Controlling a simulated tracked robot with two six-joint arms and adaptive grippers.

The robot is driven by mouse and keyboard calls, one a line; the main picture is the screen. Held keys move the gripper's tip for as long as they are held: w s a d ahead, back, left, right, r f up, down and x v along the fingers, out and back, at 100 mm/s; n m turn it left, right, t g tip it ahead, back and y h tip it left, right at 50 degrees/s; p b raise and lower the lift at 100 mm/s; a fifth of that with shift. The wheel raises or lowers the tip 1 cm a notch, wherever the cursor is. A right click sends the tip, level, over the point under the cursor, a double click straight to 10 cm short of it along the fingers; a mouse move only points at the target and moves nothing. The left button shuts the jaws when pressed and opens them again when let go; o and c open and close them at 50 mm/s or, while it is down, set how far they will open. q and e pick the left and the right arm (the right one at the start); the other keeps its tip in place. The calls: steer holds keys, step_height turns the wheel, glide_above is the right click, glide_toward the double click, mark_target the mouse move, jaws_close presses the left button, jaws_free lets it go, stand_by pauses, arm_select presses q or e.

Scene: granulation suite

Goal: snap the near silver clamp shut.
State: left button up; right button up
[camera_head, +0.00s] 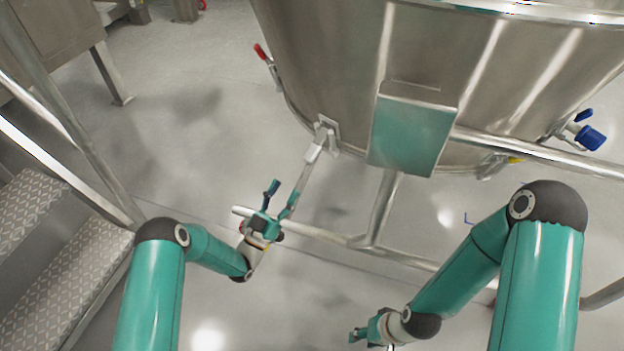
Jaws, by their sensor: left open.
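The near silver clamp (326,133) sits low on the wall of the large steel vessel. Its long pale lever (311,156) sticks out from the wall, down and to the left, away from the vessel. My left gripper (282,195) is open at the lower end of this lever. One finger is left of the lever, and the other overlaps the lever's end in the picture. I cannot tell whether it touches. My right gripper (356,335) is low in the middle, away from the clamp and partly hidden by its own wrist. Its finger opening is too small to read.
The steel vessel (330,50) fills the top, with a teal-faced box (412,134) right of the clamp. Tubular frame rails (380,215) run below. A red-handled valve (263,54) and a blue valve (590,136) flank it. Steps with railings (40,215) stand left. Floor between is clear.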

arm_select(q)
step_height(320, 180, down, 3)
steer(key=s+m+h+b, duration=0.2)
steer(key=h+b, duration=0.1)
steer(key=h, duration=0.1)
steer(key=h+b, duration=0.1)
steer(key=b, duration=0.4)
glide_toward(312, 151)
steer(key=shift+m+t, duration=0.4)
steer(key=x, duration=0.9)
steer(key=shift+w+d+f, duration=0.1)
steer(key=shift+w+d, duration=0.3)
steer(key=shift+w, duration=0.05)
arm_select(e)
step_height(312, 151, down, 10)
arm_select(q)
jaws_close()
